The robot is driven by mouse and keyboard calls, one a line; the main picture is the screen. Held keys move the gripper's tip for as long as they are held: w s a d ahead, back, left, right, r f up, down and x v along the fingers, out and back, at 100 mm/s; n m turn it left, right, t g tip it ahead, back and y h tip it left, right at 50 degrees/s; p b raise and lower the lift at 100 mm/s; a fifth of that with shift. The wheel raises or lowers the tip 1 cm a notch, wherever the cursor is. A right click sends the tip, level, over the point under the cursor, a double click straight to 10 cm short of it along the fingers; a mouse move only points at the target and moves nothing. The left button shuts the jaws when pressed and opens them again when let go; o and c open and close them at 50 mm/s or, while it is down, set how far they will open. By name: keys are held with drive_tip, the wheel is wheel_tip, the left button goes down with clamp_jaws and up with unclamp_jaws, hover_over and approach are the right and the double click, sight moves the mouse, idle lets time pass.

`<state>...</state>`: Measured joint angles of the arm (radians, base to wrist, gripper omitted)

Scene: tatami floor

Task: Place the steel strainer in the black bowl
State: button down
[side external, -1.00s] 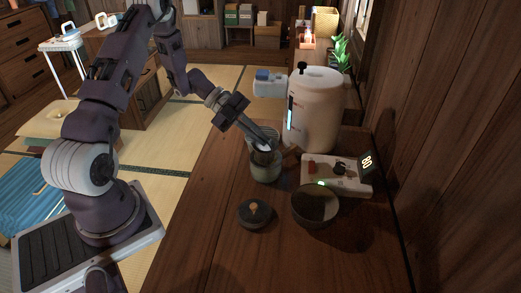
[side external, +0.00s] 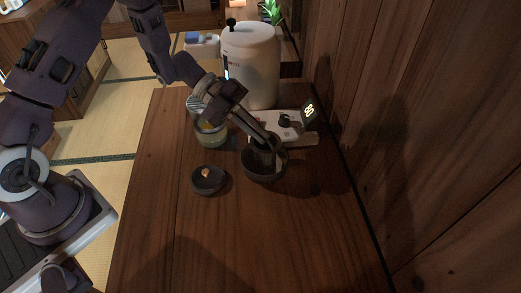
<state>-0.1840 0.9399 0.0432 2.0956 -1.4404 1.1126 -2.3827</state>
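The black bowl (side external: 262,176) stands upright on the wooden table, in front of the white device. My gripper (side external: 274,150) reaches down from the upper left, with its fingertips at the bowl's opening. A small greyish piece, apparently the steel strainer (side external: 263,157), shows at the fingertips inside the bowl's rim. The fingers and the rim partly hide it. I cannot tell whether the fingers grip it or whether it rests on the bowl's bottom.
An open green jar (side external: 212,133) with something yellowish inside stands left of the bowl. A small dark dish (side external: 208,180) sits nearer the camera. Behind are a white device (side external: 283,126) with a lit display and a large pale canister (side external: 250,65). The front table is clear.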

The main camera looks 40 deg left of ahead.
sight(258, 148)
wheel_tip(258, 148, down, 6)
drive_tip(key=shift+r, duration=0.1)
drive_tip(key=c, duration=1.9)
unclamp_jaws()
